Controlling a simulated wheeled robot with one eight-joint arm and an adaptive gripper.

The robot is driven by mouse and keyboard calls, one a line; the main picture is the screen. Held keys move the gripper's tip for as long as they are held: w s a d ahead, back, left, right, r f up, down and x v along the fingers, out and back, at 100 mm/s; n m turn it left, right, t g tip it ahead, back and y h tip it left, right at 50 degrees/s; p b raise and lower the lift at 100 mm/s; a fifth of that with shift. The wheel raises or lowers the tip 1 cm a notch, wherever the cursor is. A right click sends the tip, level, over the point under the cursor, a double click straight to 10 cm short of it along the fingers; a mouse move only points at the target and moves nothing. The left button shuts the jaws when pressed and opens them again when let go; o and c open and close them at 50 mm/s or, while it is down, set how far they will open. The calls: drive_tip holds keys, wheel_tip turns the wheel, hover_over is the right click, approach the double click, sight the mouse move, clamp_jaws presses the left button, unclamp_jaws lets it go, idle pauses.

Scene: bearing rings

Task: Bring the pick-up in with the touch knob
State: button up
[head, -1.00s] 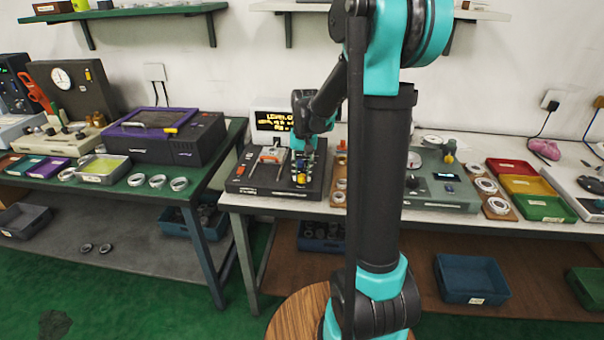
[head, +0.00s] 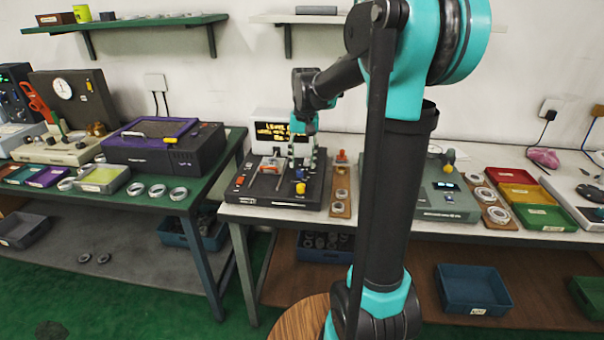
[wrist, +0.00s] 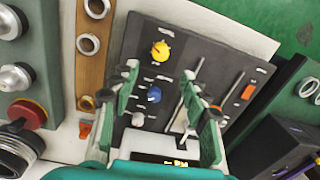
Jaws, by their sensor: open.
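A dark control panel (head: 262,197) stands on the white table. It carries a yellow knob (wrist: 160,50) near its front edge, a blue knob (wrist: 154,94) behind it, and a pale grey knob (wrist: 138,119) farther back. The labels are too blurred to tell which is the touch knob. Thin metal rods or arms (wrist: 190,100) and an orange switch (wrist: 248,92) lie on the panel's other side. My gripper (wrist: 160,70) is open and empty above the panel. In the wrist view the blue knob shows between its fingers. The yellow knob also shows in the head view (head: 300,188).
A lit display (head: 272,132) stands behind the panel. A wooden strip with rings (head: 340,205) lies close on its right, then a grey-green device (head: 450,205). A purple-topped box (head: 165,150) is on the left table. A gap separates the tables.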

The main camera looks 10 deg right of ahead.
drive_tip(key=shift+d+r, duration=0.1)
drive_tip(key=shift+r, duration=1.4)
drive_tip(key=s+d+f+n+t, duration=0.1)
drive_tip(key=s+f+t, duration=0.1)
drive_tip(key=s+f, duration=0.6)
drive_tip(key=s+d+f+n+t, duration=0.1)
drive_tip(key=s+d+f+t, duration=0.1)
drive_tip(key=s+f, duration=0.7)
drive_tip(key=s, duration=0.5)
drive_tip(key=shift+d, duration=0.3)
drive_tip(key=shift+w, duration=0.1)
